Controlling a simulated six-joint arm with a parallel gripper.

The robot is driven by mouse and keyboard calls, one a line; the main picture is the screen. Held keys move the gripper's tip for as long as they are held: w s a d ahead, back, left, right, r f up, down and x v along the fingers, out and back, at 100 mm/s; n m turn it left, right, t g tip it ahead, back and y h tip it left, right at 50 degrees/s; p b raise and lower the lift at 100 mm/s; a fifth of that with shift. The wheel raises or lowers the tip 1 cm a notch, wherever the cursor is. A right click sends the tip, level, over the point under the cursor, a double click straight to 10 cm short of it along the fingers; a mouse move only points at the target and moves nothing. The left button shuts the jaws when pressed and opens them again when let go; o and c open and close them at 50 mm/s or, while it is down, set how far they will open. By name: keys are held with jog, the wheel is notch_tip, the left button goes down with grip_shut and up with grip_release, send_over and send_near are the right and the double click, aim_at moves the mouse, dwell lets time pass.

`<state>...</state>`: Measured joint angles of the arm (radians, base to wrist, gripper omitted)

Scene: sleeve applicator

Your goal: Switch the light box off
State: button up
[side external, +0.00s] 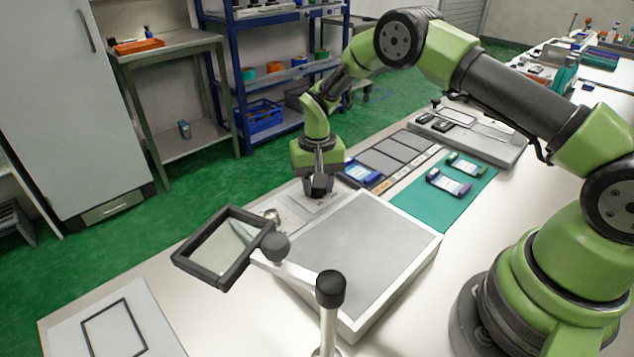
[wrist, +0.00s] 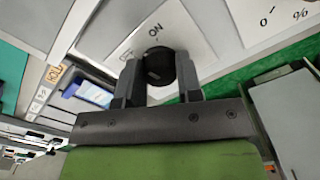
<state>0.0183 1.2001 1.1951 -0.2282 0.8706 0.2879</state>
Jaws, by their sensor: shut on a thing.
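The light box (side external: 360,250) is a low white box with a plain grey top panel, in the middle of the bench. A pale plate (side external: 290,214) lies beside its far edge, and it also shows in the wrist view (wrist: 118,28). On the plate is a round black knob (wrist: 160,66) with the word ON printed near it. My gripper (wrist: 160,88) is shut on the knob, one finger on each side. In the side view my gripper (side external: 318,188) points down at the plate and hides most of the knob. I cannot tell which way the knob points.
A black-framed magnifier (side external: 222,250) on a jointed arm overhangs the box's left side, with a black-capped post (side external: 330,290) in front. A teal mat (side external: 440,192) with blue and green holders lies to the right. A row of grey slots (side external: 385,160) lies behind it.

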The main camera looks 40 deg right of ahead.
jog(key=n, duration=0.5)
jog(key=shift+n, duration=0.4)
dwell(0.3)
jog(key=o, duration=0.9)
notch_tip(320, 180, up, 10)
jog(key=shift+f, duration=0.1)
